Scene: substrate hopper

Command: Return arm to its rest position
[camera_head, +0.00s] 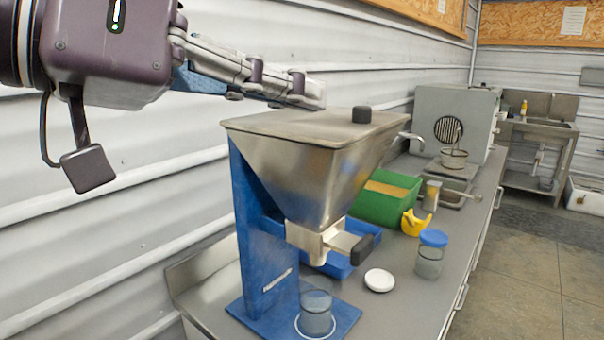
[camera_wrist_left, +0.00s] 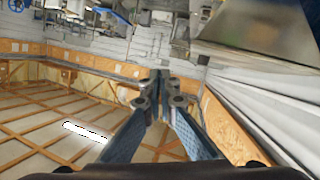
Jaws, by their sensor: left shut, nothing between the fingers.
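My left arm comes in from the upper left in the head view. My left gripper (camera_head: 312,95) is shut and empty, above the left back part of the hopper's lid. In the left wrist view the fingers of the gripper (camera_wrist_left: 160,80) meet, with nothing between them. The steel hopper (camera_head: 310,185) stands on a blue stand (camera_head: 262,225) on the bench, its lid with a black knob (camera_head: 362,115) closed. A glass jar (camera_head: 316,312) stands on the stand's base under the spout. My right gripper is not in view.
The grey bench (camera_head: 408,308) holds a white lid (camera_head: 379,280), a blue-capped jar (camera_head: 430,253), a yellow object (camera_head: 414,223), a green bin (camera_head: 386,200) and a blue tray (camera_head: 340,262). A grey machine (camera_head: 445,122) stands farther back. The corrugated wall (camera_head: 120,225) is close on the left. Open floor lies to the right.

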